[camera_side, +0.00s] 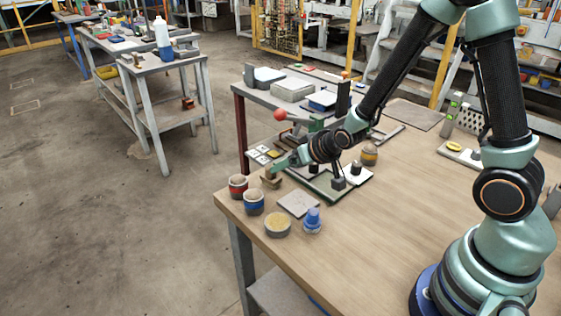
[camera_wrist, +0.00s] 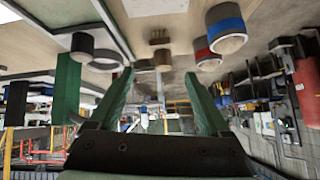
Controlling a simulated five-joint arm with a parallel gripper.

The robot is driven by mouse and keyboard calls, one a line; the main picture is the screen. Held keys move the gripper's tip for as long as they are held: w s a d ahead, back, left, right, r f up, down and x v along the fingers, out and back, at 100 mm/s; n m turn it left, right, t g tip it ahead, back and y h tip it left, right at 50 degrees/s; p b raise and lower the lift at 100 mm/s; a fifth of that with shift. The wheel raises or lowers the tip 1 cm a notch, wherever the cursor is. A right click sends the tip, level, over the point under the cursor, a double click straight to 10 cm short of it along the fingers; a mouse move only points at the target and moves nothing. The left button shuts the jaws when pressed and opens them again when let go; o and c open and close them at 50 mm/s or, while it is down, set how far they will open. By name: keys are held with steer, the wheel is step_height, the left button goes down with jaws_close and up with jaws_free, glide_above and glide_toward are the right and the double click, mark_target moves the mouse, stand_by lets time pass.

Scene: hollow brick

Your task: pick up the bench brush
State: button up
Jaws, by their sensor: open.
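A small brown block-like thing, which looks to be the bench brush (camera_side: 270,181), stands near the far left edge of the wooden table. In the wrist view it shows as a brown shape (camera_wrist: 160,40) at top centre, beyond and between my fingertips. My gripper (camera_side: 277,165) is open, with its green fingers pointing left just above and beside the brush. The wrist view shows both fingers (camera_wrist: 160,73) apart with nothing held between them. The fingers partly cover the brush in the side view, and I cannot tell whether they touch it.
A red-banded pot (camera_side: 238,187) and a blue-banded pot (camera_side: 254,201) stand close to the brush. A green-edged tray (camera_side: 322,192) is below my wrist.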

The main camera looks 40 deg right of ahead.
mark_target(271, 176)
steer(key=shift+a+x, duration=0.15)
steer(key=shift+x, duration=2.35)
steer(key=shift+a+x, duration=0.15)
steer(key=shift+x, duration=2.35)
steer(key=shift+s, duration=0.1)
jaws_close()
